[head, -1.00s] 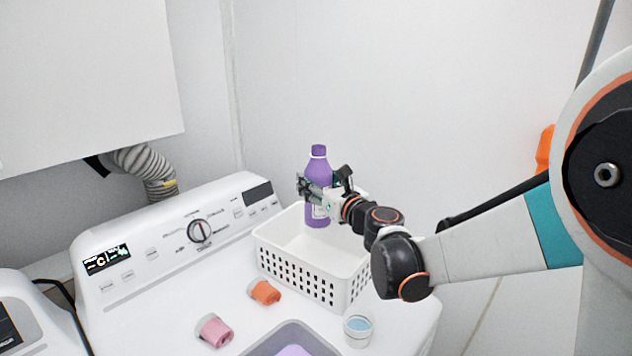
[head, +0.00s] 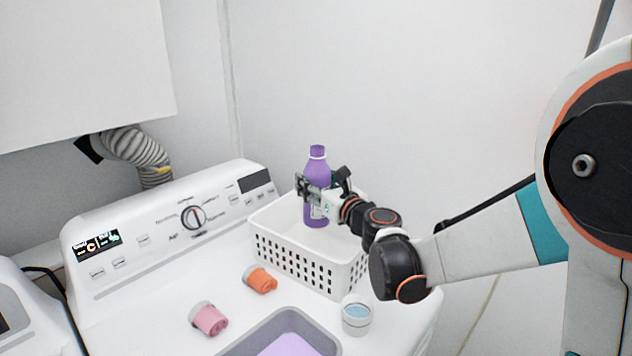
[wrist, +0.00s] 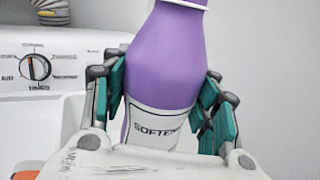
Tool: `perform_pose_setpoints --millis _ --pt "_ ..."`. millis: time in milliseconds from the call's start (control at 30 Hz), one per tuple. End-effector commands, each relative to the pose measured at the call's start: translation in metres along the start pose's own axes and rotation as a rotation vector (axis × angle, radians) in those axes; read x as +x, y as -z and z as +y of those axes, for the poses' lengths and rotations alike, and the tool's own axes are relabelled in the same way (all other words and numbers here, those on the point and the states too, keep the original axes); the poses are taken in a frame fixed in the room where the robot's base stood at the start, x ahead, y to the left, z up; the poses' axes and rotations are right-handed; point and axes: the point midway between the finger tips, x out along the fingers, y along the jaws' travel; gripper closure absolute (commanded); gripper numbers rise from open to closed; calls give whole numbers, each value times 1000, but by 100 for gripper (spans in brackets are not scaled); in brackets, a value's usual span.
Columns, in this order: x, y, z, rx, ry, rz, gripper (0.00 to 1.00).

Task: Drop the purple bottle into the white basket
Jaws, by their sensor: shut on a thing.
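The purple bottle (head: 317,165) is upright, with a white label and a purple cap. My gripper (head: 312,192) is shut on its middle. In the wrist view, the green finger pads of my gripper (wrist: 165,100) press on both sides of the bottle (wrist: 165,58), and part of its label reads "SOFTEN". The white basket (head: 300,260) with slotted walls stands on the washer top. In the head view the bottle appears over the basket's opening, its lower end inside the rim outline. I cannot tell whether it touches the basket floor.
A pink cup-like item (head: 208,318), an orange one (head: 260,280) and a white cup with blue contents (head: 356,315) lie or stand before the basket. A grey-rimmed opening with purple inside (head: 285,335) is in front. The control panel (head: 170,225) rises behind, left of the basket.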

Motion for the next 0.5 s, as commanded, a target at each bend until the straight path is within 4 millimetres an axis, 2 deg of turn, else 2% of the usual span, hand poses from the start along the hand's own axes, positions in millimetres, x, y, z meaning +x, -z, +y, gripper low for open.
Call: perform_pose_setpoints --millis 233,267,333,500 --pt "0 0 0 0 0 0 73" --pt "0 0 0 0 0 0 39" --pt "0 0 0 0 0 0 23" --pt "0 0 0 0 0 0 22"
